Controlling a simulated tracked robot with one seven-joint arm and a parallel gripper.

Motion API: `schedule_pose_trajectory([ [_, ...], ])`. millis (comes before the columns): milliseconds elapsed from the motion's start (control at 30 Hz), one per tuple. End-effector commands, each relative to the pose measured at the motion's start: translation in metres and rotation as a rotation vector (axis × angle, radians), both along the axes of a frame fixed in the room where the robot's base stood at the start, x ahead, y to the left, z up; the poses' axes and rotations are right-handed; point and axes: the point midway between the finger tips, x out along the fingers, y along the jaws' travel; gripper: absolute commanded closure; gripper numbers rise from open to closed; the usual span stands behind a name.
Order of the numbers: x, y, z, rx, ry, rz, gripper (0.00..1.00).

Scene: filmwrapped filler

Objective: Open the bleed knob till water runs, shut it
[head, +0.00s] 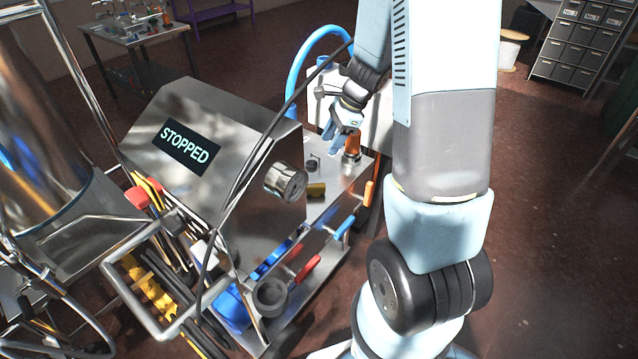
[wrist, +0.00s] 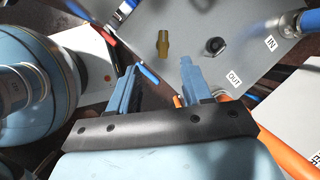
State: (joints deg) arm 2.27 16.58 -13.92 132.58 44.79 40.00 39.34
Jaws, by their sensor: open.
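My gripper (head: 333,142) is open and empty above the grey deck (head: 338,193) beside the steel housing, its blue fingers apart. In the wrist view the gripper (wrist: 160,72) points toward the same grey plate (wrist: 188,18). A small black knob (wrist: 215,46) stands on it near the OUT label. The knob also shows in the head view (head: 312,163). A brass fitting (wrist: 163,43) sits left of it, also seen in the head view (head: 316,189). I cannot tell for sure which is the bleed knob. Both are clear of the fingers. No running water shows.
The steel housing (head: 200,115) with a STOPPED display and a gauge (head: 286,181) stands left of the deck. A copper-coloured fitting (head: 352,147) is close to my gripper. Blue, red and orange lever handles line the front edge. A blue hose (head: 300,68) arches behind.

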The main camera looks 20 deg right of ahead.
Motion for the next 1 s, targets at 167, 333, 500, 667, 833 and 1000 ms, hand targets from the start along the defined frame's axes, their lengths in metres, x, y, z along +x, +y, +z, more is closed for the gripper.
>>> schedule_pose_trajectory([
  [167, 0.008, -0.011, -0.032, 0.013, 0.066, -0.124, 0.51],
  [333, 0.010, -0.015, -0.046, 0.017, 0.095, -0.181, 0.51],
  [500, 0.011, -0.013, -0.057, 0.018, 0.100, -0.190, 0.51],
  [667, 0.012, -0.004, -0.077, 0.018, 0.103, -0.189, 0.51],
  [833, 0.015, 0.006, -0.103, 0.018, 0.103, -0.189, 0.51],
  [1000, 0.017, 0.016, -0.128, 0.018, 0.103, -0.189, 0.51],
])
